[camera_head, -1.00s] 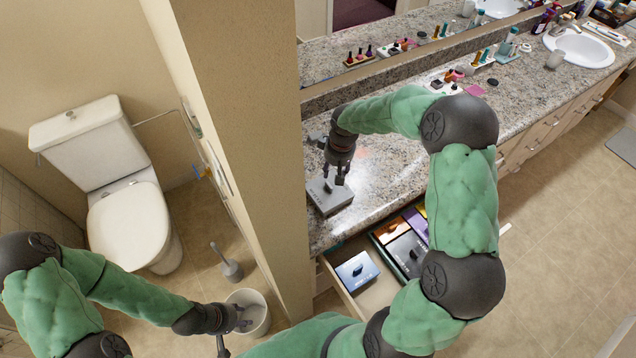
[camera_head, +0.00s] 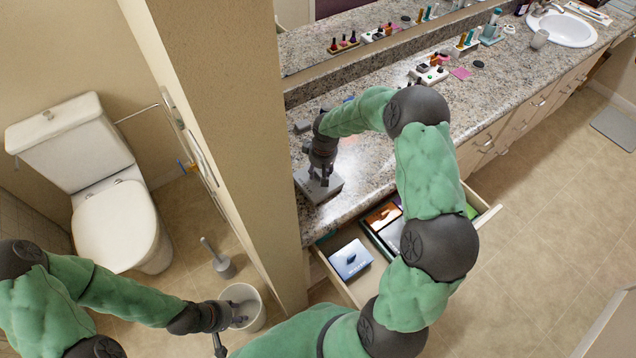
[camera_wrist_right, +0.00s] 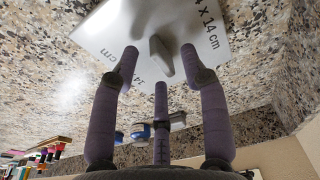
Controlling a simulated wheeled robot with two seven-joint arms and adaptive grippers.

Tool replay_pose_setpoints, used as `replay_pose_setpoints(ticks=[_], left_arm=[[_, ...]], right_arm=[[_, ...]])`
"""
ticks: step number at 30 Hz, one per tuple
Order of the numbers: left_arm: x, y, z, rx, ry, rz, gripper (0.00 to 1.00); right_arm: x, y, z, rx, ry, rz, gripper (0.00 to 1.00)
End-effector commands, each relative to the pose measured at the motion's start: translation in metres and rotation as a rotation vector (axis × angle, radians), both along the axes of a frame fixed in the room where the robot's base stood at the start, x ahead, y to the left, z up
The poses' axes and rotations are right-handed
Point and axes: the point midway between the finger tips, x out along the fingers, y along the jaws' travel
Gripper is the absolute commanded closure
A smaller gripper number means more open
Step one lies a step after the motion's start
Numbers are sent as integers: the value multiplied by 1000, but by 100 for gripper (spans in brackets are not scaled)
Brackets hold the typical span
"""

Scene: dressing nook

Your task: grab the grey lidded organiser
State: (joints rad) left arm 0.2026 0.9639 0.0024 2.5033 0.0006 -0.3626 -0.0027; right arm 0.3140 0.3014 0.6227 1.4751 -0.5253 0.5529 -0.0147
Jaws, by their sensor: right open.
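The grey lidded organiser (camera_head: 328,188) sits on the granite counter near the wall end. In the right wrist view its pale lid (camera_wrist_right: 205,30) carries "14 cm" print and a small raised knob (camera_wrist_right: 160,55). My right gripper (camera_head: 323,182) is over the lid, pointing down. In the wrist view its open fingers (camera_wrist_right: 158,65) are spread around the knob, with no clear contact. My left gripper (camera_head: 240,318) is low at the left, by the white bin, away from the organiser; its finger opening is too small to tell.
An open drawer (camera_head: 340,283) below the counter holds a blue lidded box (camera_head: 351,259) and other boxes. Nail polish bottles and a sink (camera_head: 563,28) are farther along the counter. A wall (camera_head: 240,130) stands left of it. A white bin (camera_head: 250,300) is on the floor.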

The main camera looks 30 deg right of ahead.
Motion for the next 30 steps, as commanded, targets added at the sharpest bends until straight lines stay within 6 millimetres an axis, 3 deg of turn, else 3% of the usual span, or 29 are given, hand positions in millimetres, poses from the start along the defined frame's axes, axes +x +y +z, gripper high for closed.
replay_pose_setpoints(ticks=[8,13,14,30], left_arm=[[0,0,-2,0,0,0,60],[0,0,-2,0,0,0,60],[0,0,-2,0,0,0,60],[0,0,2,0,0,0,60]], right_arm=[[1,0,-7,-1,-1,0,55],[1,0,-7,-1,-1,0,97],[1,0,-7,-1,-1,0,100],[2,0,3,-1,-4,-1,100]])
